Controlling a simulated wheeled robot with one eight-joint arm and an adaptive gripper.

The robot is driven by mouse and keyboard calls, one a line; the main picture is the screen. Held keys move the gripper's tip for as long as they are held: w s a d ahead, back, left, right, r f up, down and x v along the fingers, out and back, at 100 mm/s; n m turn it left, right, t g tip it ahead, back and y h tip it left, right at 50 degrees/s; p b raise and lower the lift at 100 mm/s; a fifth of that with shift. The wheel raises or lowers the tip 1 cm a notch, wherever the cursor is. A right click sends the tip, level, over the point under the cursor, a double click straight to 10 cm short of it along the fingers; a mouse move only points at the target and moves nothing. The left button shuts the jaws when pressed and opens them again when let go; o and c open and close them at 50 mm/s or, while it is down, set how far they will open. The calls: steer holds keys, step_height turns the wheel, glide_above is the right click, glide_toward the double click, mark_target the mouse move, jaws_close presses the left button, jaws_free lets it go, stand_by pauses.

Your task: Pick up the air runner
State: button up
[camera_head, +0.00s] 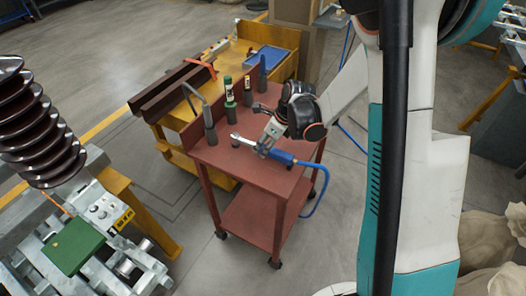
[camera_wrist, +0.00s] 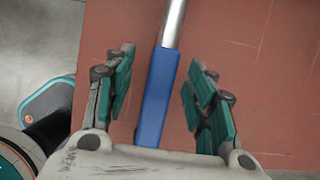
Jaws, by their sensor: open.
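The air runner, a tool with a silver shaft and a blue handle (camera_head: 281,156), lies on the red cart top (camera_head: 222,158). A blue hose runs from its handle over the cart's edge. My gripper (camera_head: 268,142) is over the tool in the head view. In the wrist view my gripper (camera_wrist: 160,62) is open, one finger on each side of the blue handle (camera_wrist: 158,95), with gaps visible on both sides. The silver shaft points up out of the picture, and the handle's lower end is hidden by my gripper's body.
Several upright tools stand along the cart's back, including a green bottle-like one (camera_head: 230,92) and a grey hooked one (camera_head: 209,122). A yellow cart (camera_head: 172,152) is behind. A brown ribbed insulator (camera_head: 35,130) stands left. Floor before the red cart is clear.

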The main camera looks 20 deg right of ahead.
mark_target(264, 146)
steer(key=b+x, duration=0.1)
steer(key=x, duration=0.3)
steer(key=shift+d+f+b, duration=0.1)
steer(key=shift+d+b, duration=0.05)
steer(key=shift+b, duration=0.2)
steer(key=shift+c, duration=0.2)
jaws_close()
